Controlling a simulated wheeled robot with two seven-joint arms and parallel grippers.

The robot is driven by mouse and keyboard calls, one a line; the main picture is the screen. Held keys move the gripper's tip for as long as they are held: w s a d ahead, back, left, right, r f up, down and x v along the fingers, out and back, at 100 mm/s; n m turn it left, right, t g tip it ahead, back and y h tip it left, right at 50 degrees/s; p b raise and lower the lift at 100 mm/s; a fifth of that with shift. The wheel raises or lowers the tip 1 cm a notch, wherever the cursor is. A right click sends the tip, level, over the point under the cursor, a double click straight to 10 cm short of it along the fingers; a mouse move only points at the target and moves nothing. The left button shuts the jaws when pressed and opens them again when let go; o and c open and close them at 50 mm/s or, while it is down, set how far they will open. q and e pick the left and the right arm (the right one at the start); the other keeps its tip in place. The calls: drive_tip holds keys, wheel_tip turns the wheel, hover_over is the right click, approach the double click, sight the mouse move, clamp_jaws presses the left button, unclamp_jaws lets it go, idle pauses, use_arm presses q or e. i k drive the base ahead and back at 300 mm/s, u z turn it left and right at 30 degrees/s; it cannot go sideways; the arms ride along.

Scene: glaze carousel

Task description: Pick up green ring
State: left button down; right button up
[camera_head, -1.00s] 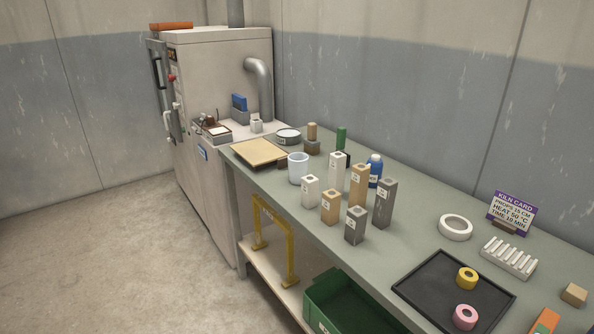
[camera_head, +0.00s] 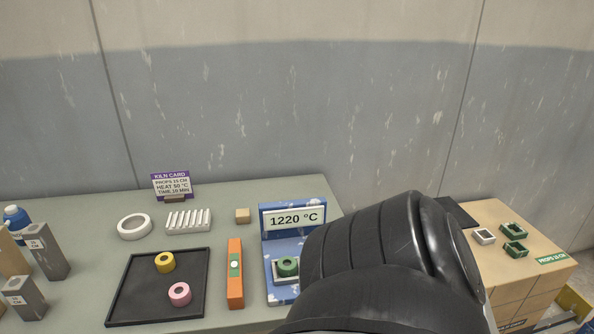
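The green ring (camera_head: 288,266) lies on a small pale square base on the blue stand (camera_head: 284,297), below the sign reading 1220 °C (camera_head: 293,219). A large black link of my own arm stands close to its right and hides the right part of the stand. Neither of my grippers shows in this view, and nothing is seen touching the green ring.
A black tray (camera_head: 133,308) holds a yellow ring (camera_head: 165,262) and a pink ring (camera_head: 179,293). An orange level (camera_head: 235,278) lies between tray and stand. A white ring (camera_head: 134,226) and a ribbed white block (camera_head: 188,221) are behind. A wooden cabinet (camera_head: 535,281) stands right.

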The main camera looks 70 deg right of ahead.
sight(287, 265)
drive_tip(key=u, duration=0.05)
drive_tip(key=k, duration=0.45)
drive_tip(key=z, duration=0.25)
